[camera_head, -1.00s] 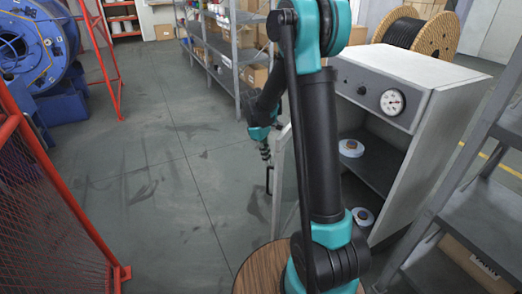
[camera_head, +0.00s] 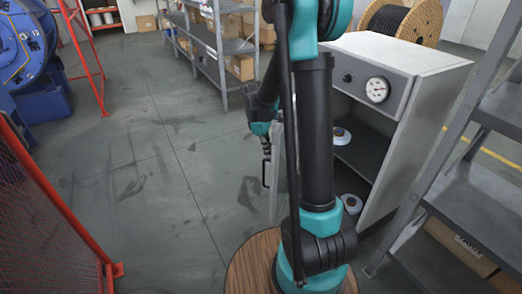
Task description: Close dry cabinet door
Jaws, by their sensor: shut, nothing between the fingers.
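The dry cabinet (camera_head: 432,85) is a light grey box with a dial gauge and a knob on its front panel, on the right behind my arm. Its door (camera_head: 279,175) stands open, swung out to the left of the opening and seen nearly edge-on. A black handle (camera_head: 266,172) is on the door's left face. My gripper (camera_head: 265,150) is shut and empty, at the door's left side just above the handle. I cannot tell whether it touches the door. My arm hides part of the door and the opening.
White spools (camera_head: 352,203) sit on the cabinet's shelves. A grey rack (camera_head: 470,150) stands close on the right. Loaded shelving (camera_head: 222,55) and a cable drum (camera_head: 420,32) are behind. A red mesh fence (camera_head: 50,220) is at left. The floor between is clear.

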